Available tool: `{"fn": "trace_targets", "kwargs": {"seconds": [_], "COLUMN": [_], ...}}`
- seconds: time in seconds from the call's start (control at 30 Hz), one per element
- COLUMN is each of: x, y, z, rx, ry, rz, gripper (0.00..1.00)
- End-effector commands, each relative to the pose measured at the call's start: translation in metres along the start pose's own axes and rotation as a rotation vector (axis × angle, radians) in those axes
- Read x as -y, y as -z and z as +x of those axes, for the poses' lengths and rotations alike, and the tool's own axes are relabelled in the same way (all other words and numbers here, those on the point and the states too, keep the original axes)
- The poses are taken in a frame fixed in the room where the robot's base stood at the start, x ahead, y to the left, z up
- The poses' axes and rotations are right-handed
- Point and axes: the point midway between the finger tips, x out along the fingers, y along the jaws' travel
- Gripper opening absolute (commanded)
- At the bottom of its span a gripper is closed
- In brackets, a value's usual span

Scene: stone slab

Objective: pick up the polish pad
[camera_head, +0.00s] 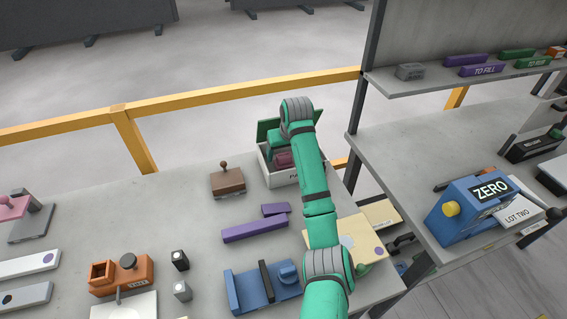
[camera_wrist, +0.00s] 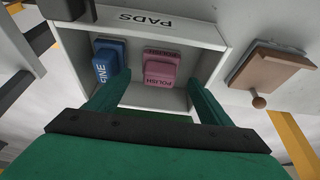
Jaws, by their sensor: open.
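The polish pad (camera_wrist: 161,68) is a pink block with a raised grip, marked POLISH, inside a white box marked PADS (camera_wrist: 196,36). A blue pad marked FINE (camera_wrist: 109,60) lies to its left in the wrist view. My gripper (camera_wrist: 158,84) is open, with one green finger on each side of the polish pad. The left finger comes down between the two pads. I cannot tell whether the fingers touch the pad. In the head view the box (camera_head: 264,167) is at the bench's far side, and the pink pad (camera_head: 284,160) shows partly behind my arm.
A brown block with a knob (camera_head: 228,181) stands left of the box. Purple bars (camera_head: 255,229) and a blue holder (camera_head: 250,289) lie nearer. A yellow rail (camera_head: 190,99) runs behind the bench. A shelf unit with a blue ZERO device (camera_head: 470,211) stands at the right.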

Motion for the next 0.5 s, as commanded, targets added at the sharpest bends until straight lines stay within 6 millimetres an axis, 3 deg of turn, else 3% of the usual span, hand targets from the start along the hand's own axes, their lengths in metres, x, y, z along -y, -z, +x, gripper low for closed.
{"fn": "trace_targets", "kwargs": {"seconds": [0.3, 0.5], "x": [0.001, 0.001], "y": [-0.004, -0.003], "z": [0.041, 0.046], "rx": [0.002, 0.0], "ry": [0.0, 0.0], "rz": [0.003, 0.003], "gripper": [0.73, 0.73]}}
